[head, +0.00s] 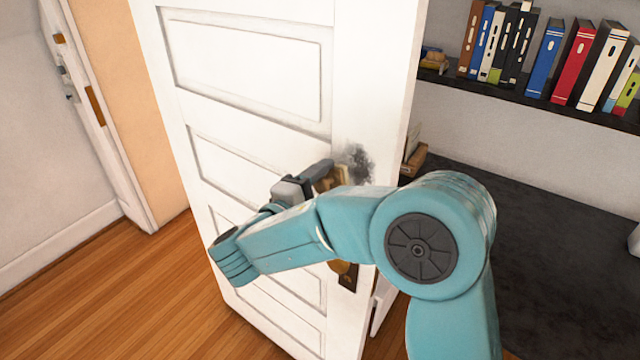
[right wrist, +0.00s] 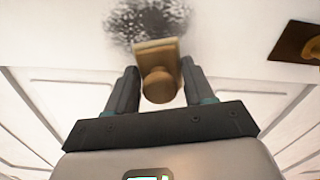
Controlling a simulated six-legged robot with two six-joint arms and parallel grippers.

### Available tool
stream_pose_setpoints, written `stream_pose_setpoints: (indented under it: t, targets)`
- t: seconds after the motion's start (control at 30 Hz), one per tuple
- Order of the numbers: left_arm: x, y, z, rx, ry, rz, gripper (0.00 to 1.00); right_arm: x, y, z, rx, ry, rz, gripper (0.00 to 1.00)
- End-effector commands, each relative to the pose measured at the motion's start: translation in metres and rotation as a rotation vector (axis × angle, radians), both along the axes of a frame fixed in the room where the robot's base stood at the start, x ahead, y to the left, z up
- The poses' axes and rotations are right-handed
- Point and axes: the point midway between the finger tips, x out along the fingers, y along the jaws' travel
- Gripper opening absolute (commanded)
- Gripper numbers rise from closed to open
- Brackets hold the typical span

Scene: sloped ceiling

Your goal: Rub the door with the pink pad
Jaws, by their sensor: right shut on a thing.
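The white panelled door (head: 250,75) stands ajar and fills the middle of the head view. A dark grey smudge (head: 357,162) marks it; the smudge also shows in the right wrist view (right wrist: 140,22). My right gripper (head: 325,172) is at the door beside the smudge. In the right wrist view its fingers (right wrist: 158,88) are shut on the knob of a tan block (right wrist: 158,55), seemingly the pad. The block's front edge overlaps the smudge's lower edge; I cannot tell whether it touches the door. No pink face shows. My left gripper is out of view.
A brass door handle on a dark plate (head: 346,276) sits below the gripper. A dark shelf with several books (head: 545,60) and a black surface (head: 540,220) lie to the right. Open wooden floor (head: 100,290) is at the left.

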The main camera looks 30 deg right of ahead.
Motion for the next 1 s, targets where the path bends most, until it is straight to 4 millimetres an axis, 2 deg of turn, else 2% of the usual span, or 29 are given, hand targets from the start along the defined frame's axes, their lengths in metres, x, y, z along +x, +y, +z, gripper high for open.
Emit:
stream_pose_setpoints:
  t: [1.0]
  targets:
    - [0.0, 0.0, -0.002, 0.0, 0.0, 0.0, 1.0, 0.004, -0.012, 0.0, 0.0, -0.001, 0.0, 0.28]
